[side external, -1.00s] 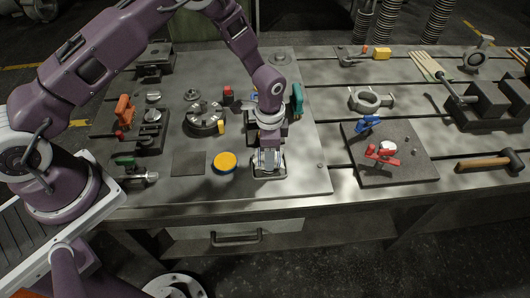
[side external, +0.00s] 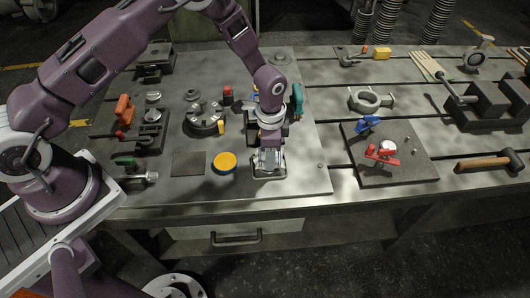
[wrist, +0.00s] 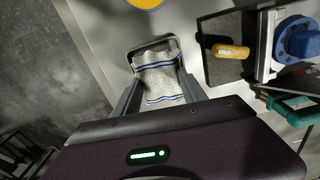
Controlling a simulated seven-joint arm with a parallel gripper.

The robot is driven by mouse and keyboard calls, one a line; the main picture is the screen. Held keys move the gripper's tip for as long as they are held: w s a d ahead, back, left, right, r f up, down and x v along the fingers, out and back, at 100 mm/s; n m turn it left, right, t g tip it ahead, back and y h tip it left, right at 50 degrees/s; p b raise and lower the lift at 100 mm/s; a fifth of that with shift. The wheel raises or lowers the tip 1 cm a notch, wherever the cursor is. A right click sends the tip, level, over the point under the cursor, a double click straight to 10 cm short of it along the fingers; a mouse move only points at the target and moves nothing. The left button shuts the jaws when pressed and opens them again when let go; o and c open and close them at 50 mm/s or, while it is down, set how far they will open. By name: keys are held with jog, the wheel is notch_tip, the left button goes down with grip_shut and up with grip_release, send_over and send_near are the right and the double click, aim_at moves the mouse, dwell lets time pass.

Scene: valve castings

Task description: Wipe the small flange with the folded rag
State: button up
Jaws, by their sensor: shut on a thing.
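The folded rag (wrist: 158,80) is pale grey with blue stripes. It lies in a shallow metal tray (side external: 284,175) near the front of the bench. My gripper (side external: 268,162) points down at the tray. In the wrist view my gripper (wrist: 158,97) has a finger on each side of the rag and is shut on it. In the side view the fingers hide part of the rag. A small grey ring-shaped part (side external: 192,95), which looks like the small flange, lies on the plate behind the round slotted chuck (side external: 205,119).
A yellow-topped round tin (side external: 224,162) stands just left of the tray, beside a flat dark pad (side external: 188,163). A teal-handled clamp (side external: 297,99) stands behind and to the right. A dark mat (side external: 390,165) with red and blue tools lies farther right.

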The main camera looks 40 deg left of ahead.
jog(key=shift+w+d, duration=0.75)
jog(key=shift+r, duration=4.1)
